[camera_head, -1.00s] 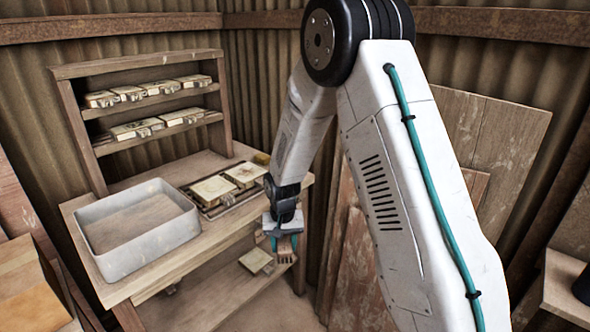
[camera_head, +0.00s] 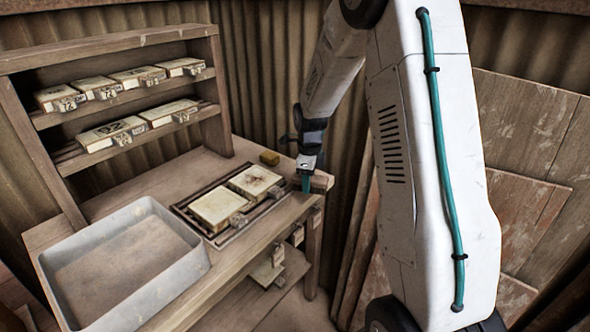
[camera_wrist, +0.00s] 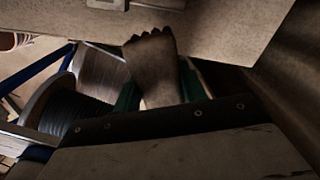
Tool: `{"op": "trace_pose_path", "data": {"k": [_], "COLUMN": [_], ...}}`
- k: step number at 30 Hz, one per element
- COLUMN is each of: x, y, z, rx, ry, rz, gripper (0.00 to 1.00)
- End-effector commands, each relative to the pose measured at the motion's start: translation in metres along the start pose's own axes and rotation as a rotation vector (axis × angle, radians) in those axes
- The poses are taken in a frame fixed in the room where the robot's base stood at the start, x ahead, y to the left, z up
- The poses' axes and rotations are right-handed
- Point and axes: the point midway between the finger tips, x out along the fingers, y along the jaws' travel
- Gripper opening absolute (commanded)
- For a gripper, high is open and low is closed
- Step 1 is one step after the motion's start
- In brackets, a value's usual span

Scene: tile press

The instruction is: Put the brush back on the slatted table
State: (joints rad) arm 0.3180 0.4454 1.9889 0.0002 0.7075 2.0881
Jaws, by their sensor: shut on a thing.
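My gripper (camera_head: 306,184) is shut on the brush (camera_head: 322,181), a small brown wooden piece, at the right end of the wooden table (camera_head: 185,168). In the wrist view the brush (camera_wrist: 152,70) has a notched end and sits between the teal fingers (camera_wrist: 158,92). The table carries a slatted rack (camera_head: 245,222) with two pale tiles, left of my gripper. I cannot tell whether the brush touches the table top.
A grey tray (camera_head: 196,270) stands on the table's left part. A shelf unit (camera_head: 110,38) with several tiles stands behind. More tiles (camera_head: 268,268) sit below the table top. Boards (camera_head: 520,130) lean at right.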

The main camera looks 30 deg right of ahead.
Motion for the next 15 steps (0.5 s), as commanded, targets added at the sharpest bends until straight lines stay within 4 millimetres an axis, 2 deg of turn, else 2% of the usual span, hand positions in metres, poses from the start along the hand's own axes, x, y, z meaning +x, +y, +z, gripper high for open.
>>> {"op": "trace_pose_path", "data": {"k": [9,15], "x": [0.01,0.013], "y": [-0.078,-0.113], "z": [0.036,0.055], "rx": [0.0,-0.003], "ry": [0.0,0.0], "rz": [0.0,-0.001], "gripper": [0.08,0.08]}}
